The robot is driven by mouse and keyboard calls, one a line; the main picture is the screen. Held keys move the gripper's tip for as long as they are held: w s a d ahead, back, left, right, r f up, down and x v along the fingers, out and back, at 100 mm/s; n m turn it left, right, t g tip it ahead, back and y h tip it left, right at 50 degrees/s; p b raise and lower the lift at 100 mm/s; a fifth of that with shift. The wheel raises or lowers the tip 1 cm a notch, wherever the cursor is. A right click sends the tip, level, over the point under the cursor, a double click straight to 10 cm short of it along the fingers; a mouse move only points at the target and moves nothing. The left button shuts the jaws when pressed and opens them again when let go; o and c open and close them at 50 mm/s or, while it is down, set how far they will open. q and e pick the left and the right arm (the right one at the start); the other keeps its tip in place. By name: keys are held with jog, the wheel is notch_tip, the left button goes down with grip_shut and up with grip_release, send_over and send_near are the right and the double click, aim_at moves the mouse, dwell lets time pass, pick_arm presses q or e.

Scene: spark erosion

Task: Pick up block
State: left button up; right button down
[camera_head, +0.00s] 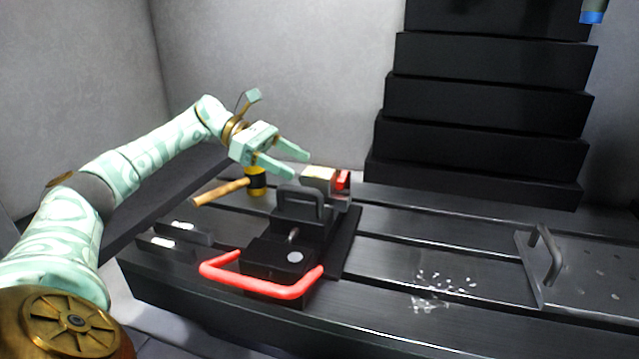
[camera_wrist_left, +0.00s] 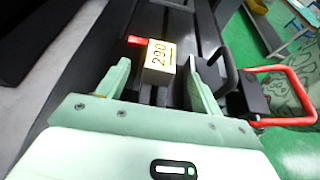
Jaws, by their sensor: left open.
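The block (camera_head: 319,173) sits at the far end of the black vise-like fixture, beside a red piece (camera_head: 343,180). In the left wrist view the block (camera_wrist_left: 160,56) is pale yellow on top and marked "290". My left gripper (camera_head: 302,164) is open and empty, its fingers pointing right toward the block. In the left wrist view the block shows between and just beyond the two fingertips. I cannot tell whether a finger touches it. My right gripper is not in view.
The fixture has a black handle (camera_head: 300,199) and a red handle (camera_head: 262,286). A mallet (camera_head: 222,191) with a yellow-and-black head lies left of it. A plate with a handle (camera_head: 545,262) is at the right. White chips (camera_head: 440,285) lie on the slotted table.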

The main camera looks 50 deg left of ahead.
aim_at(317, 172)
pick_arm(q)
jog(key=x, duration=0.4)
jog(key=b+x, duration=0.1)
jog(key=x, duration=0.1)
jog(key=shift+w+d+r, duration=0.15)
jog(key=shift+w+d, duration=0.1)
jog(key=shift+d, duration=0.05)
jog(key=shift+r, duration=0.1)
jog(key=c, duration=1.3)
